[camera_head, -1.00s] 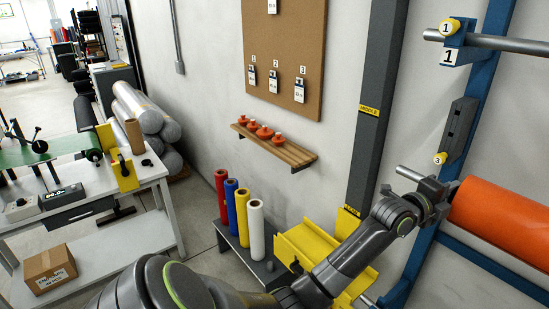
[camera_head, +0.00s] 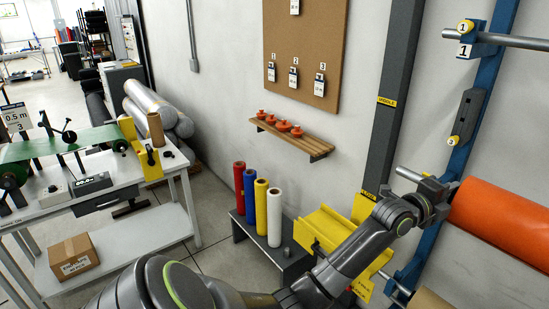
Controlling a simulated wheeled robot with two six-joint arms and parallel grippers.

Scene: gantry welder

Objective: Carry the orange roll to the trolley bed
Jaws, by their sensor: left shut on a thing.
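The orange roll (camera_head: 515,222) lies roughly level at the right edge, its right end out of view. A grey bar (camera_head: 410,175) sticks out beyond its left end. My left gripper (camera_head: 436,188) is at that end, shut on the bar or the roll's end fitting; its fingers are partly hidden by the wrist. The roll is in front of the blue rack post (camera_head: 462,130); I cannot tell whether it touches the rack. My right gripper is not in view. I cannot make out a trolley bed for certain; a yellow trough-like piece (camera_head: 318,232) stands behind my left forearm.
A low grey stand holds red, blue, yellow and white rolls (camera_head: 274,217). A brown roll (camera_head: 432,300) shows below the orange one. A wooden shelf (camera_head: 310,143) juts from the wall. A white workbench (camera_head: 180,165) stands left; floor shows between bench and stand.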

